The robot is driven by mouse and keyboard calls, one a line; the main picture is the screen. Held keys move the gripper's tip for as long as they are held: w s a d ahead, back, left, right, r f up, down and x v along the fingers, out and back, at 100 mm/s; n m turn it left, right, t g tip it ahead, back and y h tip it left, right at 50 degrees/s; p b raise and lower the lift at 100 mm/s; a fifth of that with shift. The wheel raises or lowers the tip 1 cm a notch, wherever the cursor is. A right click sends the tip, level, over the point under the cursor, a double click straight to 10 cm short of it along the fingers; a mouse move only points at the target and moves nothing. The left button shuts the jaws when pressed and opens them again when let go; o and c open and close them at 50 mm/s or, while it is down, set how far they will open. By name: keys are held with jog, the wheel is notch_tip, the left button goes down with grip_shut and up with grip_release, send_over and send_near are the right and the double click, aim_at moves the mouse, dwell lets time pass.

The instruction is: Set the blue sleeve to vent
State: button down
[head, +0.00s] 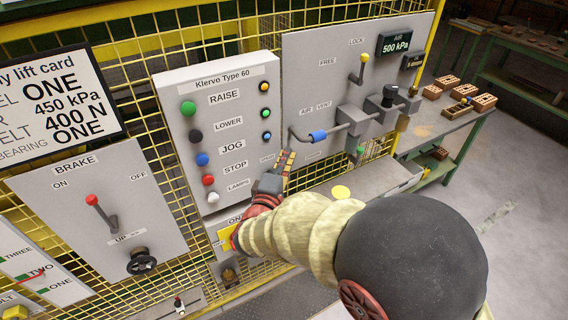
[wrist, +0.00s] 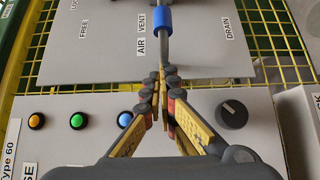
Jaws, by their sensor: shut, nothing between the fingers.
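The blue sleeve (head: 319,135) sits around a grey pipe on the right-hand panel, under the AIR (head: 306,112) and VENT (head: 324,106) labels. In the head view it appears nearer VENT than AIR. In the wrist view the sleeve (wrist: 163,20) lies level with the VENT label (wrist: 141,20). My gripper (head: 288,156) is left of and below the sleeve, apart from it. In the wrist view my gripper (wrist: 162,78) has its fingertips together and empty, in line with the pipe, with a stretch of bare pipe between them and the sleeve.
The button panel (head: 213,98) with lamps and a dark knob (wrist: 232,114) stands left of the pipe. A yellow-topped lever (head: 362,65) and a black valve knob (head: 390,94) are above and right of the sleeve. A DRAIN label (wrist: 232,27) lies beyond the pipe. Yellow mesh surrounds the panels.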

aim_at(313, 138)
jog(key=w+d, duration=0.4)
jog(key=w, duration=0.2)
jog(key=shift+w, duration=0.3)
jog(key=shift+d, duration=0.1)
jog(key=w+d+b, duration=0.2)
jog(key=b, duration=0.1)
jog(key=shift+d+f, duration=0.15)
jog(key=shift+d, duration=0.25)
jog(key=shift+w+d, duration=0.15)
jog(key=shift+d, duration=0.15)
jog(key=shift+r, duration=0.2)
jog(key=shift+a, duration=0.1)
